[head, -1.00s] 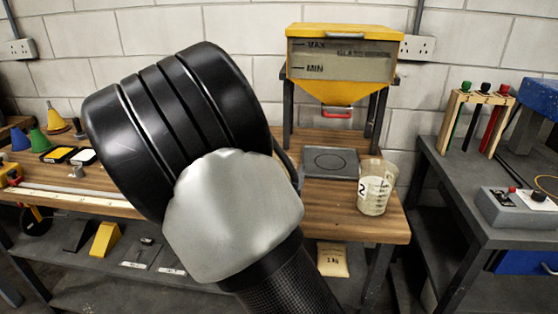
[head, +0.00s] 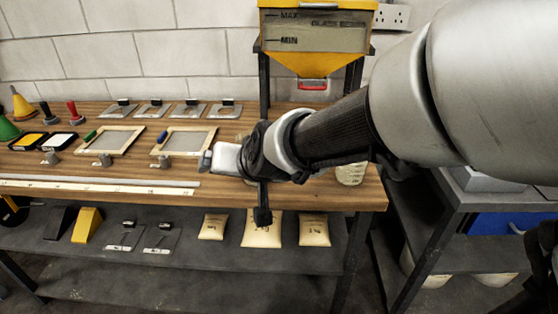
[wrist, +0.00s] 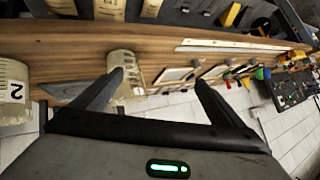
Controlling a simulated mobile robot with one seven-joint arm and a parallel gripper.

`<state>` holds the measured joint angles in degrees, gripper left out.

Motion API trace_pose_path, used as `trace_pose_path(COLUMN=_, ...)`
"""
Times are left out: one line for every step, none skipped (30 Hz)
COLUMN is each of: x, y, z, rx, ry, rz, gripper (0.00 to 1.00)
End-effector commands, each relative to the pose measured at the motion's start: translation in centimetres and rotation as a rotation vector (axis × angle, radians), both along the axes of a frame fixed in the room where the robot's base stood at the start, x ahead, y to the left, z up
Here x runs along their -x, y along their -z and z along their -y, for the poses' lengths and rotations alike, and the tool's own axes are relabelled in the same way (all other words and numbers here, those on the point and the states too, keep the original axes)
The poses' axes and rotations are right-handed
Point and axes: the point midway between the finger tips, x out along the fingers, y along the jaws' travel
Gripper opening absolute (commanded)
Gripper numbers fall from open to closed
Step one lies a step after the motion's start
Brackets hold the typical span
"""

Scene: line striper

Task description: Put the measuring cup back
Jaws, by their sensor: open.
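Two clear measuring cups with printed scales stand on the wooden bench. One, marked 2 (wrist: 12,92), is at the left edge of the wrist view; a cup (head: 350,173) shows partly below my arm in the head view. The other measuring cup (wrist: 128,85) is by the left finger in the wrist view, partly covered by it; in the head view it is hidden. I cannot tell which cup the task means. My gripper (wrist: 160,80) is open and empty, its fingers apart above the bench. In the head view my gripper (head: 236,160) is over the bench front.
A yellow hopper (head: 315,45) on dark legs stands at the bench's back. Framed screens (head: 185,141), small weights and stamps lie to its left. A long pale rule (head: 100,188) lies along the front edge. Sand-coloured bags (head: 263,230) sit on the lower shelf.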

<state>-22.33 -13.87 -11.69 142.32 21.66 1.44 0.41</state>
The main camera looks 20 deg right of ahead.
Motion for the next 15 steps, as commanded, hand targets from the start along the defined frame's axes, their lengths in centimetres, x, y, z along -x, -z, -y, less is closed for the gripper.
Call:
trace_pose_path(x=2.5, y=-1.7, z=1.1, rx=0.021, ry=-0.042, rz=-0.03, gripper=0.93)
trace_pose_path(x=4.1, y=-2.1, z=1.6, rx=0.045, ry=-0.069, rz=-0.06, gripper=0.93)
trace_pose_path(x=6.3, y=-2.6, z=2.4, rx=0.084, ry=-0.098, rz=-0.098, gripper=0.93)
trace_pose_path(x=7.8, y=-2.9, z=3.2, rx=0.114, ry=-0.112, rz=-0.125, gripper=0.93)
trace_pose_path(x=9.3, y=-3.0, z=3.9, rx=0.145, ry=-0.123, rz=-0.154, gripper=0.93)
trace_pose_path(x=11.2, y=-3.2, z=4.8, rx=0.185, ry=-0.13, rz=-0.189, gripper=0.93)
trace_pose_path(x=12.5, y=-3.3, z=5.6, rx=0.214, ry=-0.132, rz=-0.214, gripper=0.93)
trace_pose_path(x=13.6, y=-3.3, z=6.2, rx=0.241, ry=-0.131, rz=-0.237, gripper=0.93)
trace_pose_path(x=15.0, y=-3.4, z=7.0, rx=0.271, ry=-0.128, rz=-0.265, gripper=0.93)
trace_pose_path(x=15.8, y=-3.4, z=7.4, rx=0.288, ry=-0.125, rz=-0.284, gripper=0.93)
trace_pose_path(x=16.5, y=-3.4, z=7.8, rx=0.303, ry=-0.121, rz=-0.299, gripper=0.93)
trace_pose_path(x=17.2, y=-3.4, z=8.2, rx=0.318, ry=-0.119, rz=-0.315, gripper=0.93)
trace_pose_path(x=17.5, y=-3.4, z=8.4, rx=0.326, ry=-0.117, rz=-0.323, gripper=0.93)
trace_pose_path(x=17.8, y=-3.4, z=8.5, rx=0.331, ry=-0.117, rz=-0.33, gripper=0.93)
trace_pose_path(x=18.0, y=-3.4, z=8.6, rx=0.335, ry=-0.115, rz=-0.335, gripper=0.93)
